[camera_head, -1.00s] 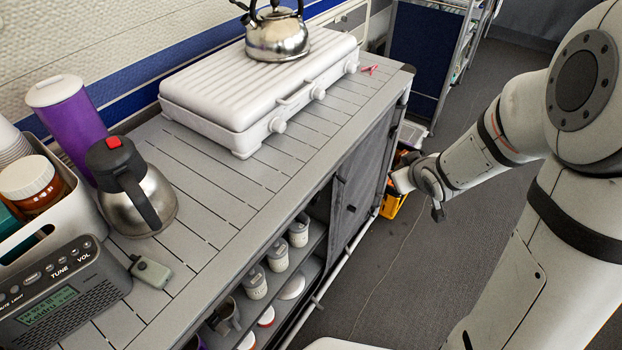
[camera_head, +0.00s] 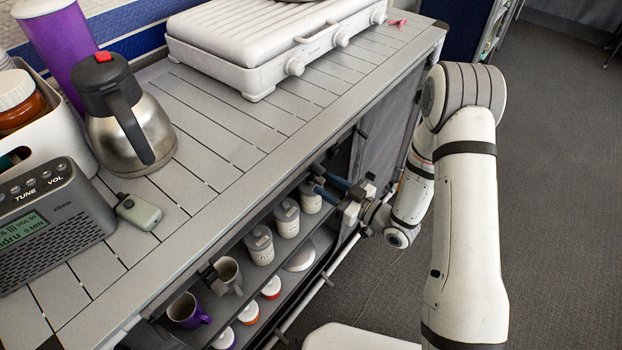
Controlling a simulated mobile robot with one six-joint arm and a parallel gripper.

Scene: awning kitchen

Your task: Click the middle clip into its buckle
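My gripper (camera_head: 319,179) reaches in from the right, at the front of the shelf unit under the counter's edge (camera_head: 262,178). Its two dark blue fingers point left and look apart, with nothing clearly held between them. Small dark fittings, perhaps clips or buckles, show along the front: one at the lower left (camera_head: 209,273) and one at the upper right (camera_head: 362,133). The middle clip and its buckle cannot be made out for sure; they may be at the fingertips, where dark parts run together. Whether the fingers touch anything is unclear.
White canisters (camera_head: 287,217), mugs (camera_head: 187,311) and jars stand on the open shelves close behind the gripper. A grey rail (camera_head: 318,290) runs along the lower front. A stove (camera_head: 270,45), steel jug (camera_head: 130,120) and radio (camera_head: 55,228) are on the counter. Floor at right is clear.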

